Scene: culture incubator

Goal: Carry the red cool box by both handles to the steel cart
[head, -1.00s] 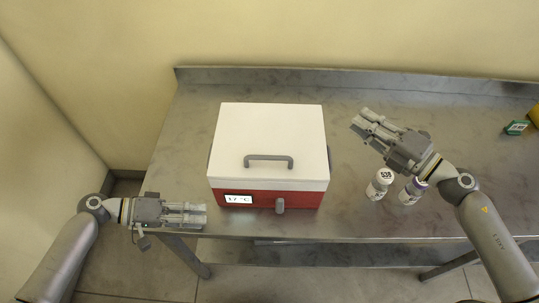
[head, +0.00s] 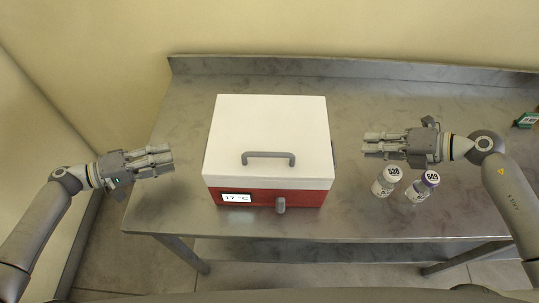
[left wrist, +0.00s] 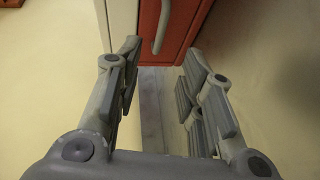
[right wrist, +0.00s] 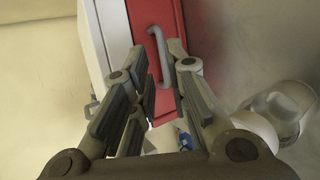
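The red cool box (head: 308,198) with a white lid (head: 270,125) stands on a steel table, with a grey lid handle, a front latch and a display. A grey side handle shows on its red wall in the left wrist view (left wrist: 162,28) and the right wrist view (right wrist: 160,60). My left gripper (head: 172,160) is open and empty, left of the box and apart from it. My right gripper (head: 366,146) is open and empty, right of the box, pointing at its side with a gap between. I cannot identify a separate steel cart.
Two white vials (head: 386,181) (head: 422,186) stand on the steel table (head: 440,110) just below my right gripper. A green box (head: 526,120) lies at the far right. A raised table edge runs along the back wall. Free table surface lies on both sides of the box.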

